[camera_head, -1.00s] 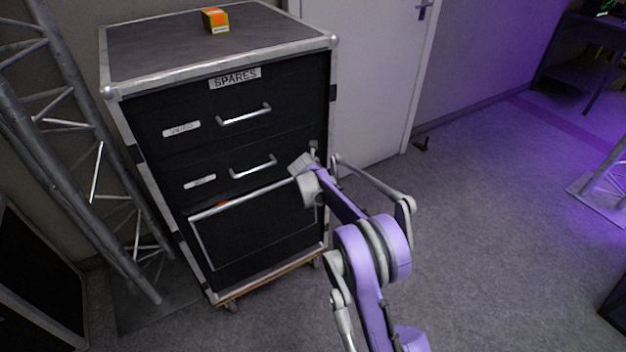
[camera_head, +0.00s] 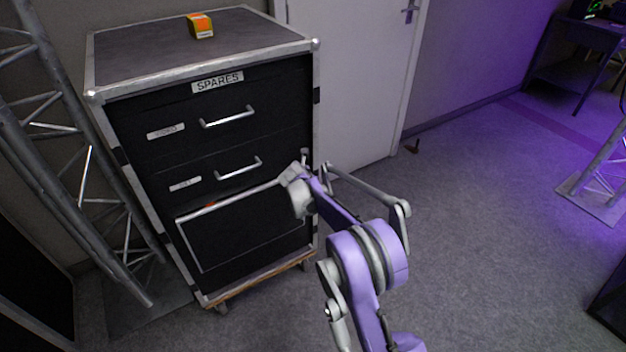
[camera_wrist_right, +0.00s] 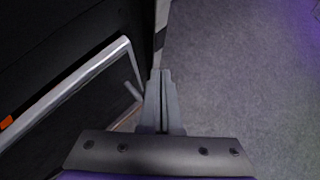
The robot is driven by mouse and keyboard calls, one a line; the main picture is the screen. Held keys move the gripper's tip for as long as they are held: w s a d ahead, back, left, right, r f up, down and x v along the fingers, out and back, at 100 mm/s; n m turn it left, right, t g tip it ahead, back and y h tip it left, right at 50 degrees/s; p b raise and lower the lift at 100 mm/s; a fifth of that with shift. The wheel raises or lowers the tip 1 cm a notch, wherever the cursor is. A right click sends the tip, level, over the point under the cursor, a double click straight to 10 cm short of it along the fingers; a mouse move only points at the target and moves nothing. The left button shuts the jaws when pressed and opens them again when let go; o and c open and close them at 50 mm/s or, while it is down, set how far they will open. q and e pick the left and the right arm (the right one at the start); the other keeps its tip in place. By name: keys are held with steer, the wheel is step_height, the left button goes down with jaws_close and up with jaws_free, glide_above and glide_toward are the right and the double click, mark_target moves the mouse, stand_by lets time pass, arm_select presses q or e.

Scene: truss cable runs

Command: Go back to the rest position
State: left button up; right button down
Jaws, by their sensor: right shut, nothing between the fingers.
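My right arm reaches forward from the bottom of the head view, in front of a black flight case labelled SPARES (camera_head: 140,105). Its gripper is at the case's right front side; its fingers are mostly hidden by the wrist in the head view. In the right wrist view my right gripper (camera_wrist_right: 160,76) is shut and empty, with its fingers pointing ahead beside the case's edge (camera_wrist_right: 160,22). I cannot tell whether it touches the case. My left gripper is not in view.
The case has drawers with silver handles (camera_head: 228,117) and a lower panel (camera_head: 245,232). An orange and yellow box (camera_head: 200,26) sits on top. A truss (camera_head: 75,165) stands left, a door (camera_head: 350,80) behind. Grey floor (camera_head: 480,220) is open to the right.

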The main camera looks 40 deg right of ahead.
steer(key=s+r+p, duration=0.2)
steer(key=s+r, duration=0.5)
steer(key=s+a+r+m+y, duration=0.2)
steer(key=s+a+m, duration=0.4)
steer(key=s+a, duration=0.25)
steer(key=s+a+r+m+y, duration=0.2)
steer(key=s+a+r+m, duration=0.1)
steer(key=s+a+m, duration=0.5)
steer(key=s+a+f+m+g+y, duration=0.1)
steer(key=s+a+f+m+y, duration=0.15)
steer(key=s+a+m, duration=0.55)
steer(key=s+a+f+m+y, duration=0.1)
steer(key=s+a+f+m, duration=0.3)
steer(key=s, duration=0.7)
arm_select(q)
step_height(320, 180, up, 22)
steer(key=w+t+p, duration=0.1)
steer(key=p, duration=1.6)
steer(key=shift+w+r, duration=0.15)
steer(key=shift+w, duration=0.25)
arm_select(e)
step_height(320, 180, up, 21)
steer(key=w, duration=0.1)
steer(key=shift+w+a+t, duration=0.2)
steer(key=shift+a+t, duration=0.1)
steer(key=shift+t, duration=0.1)
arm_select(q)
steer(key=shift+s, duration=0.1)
arm_select(e)
steer(key=shift+h, duration=0.25)
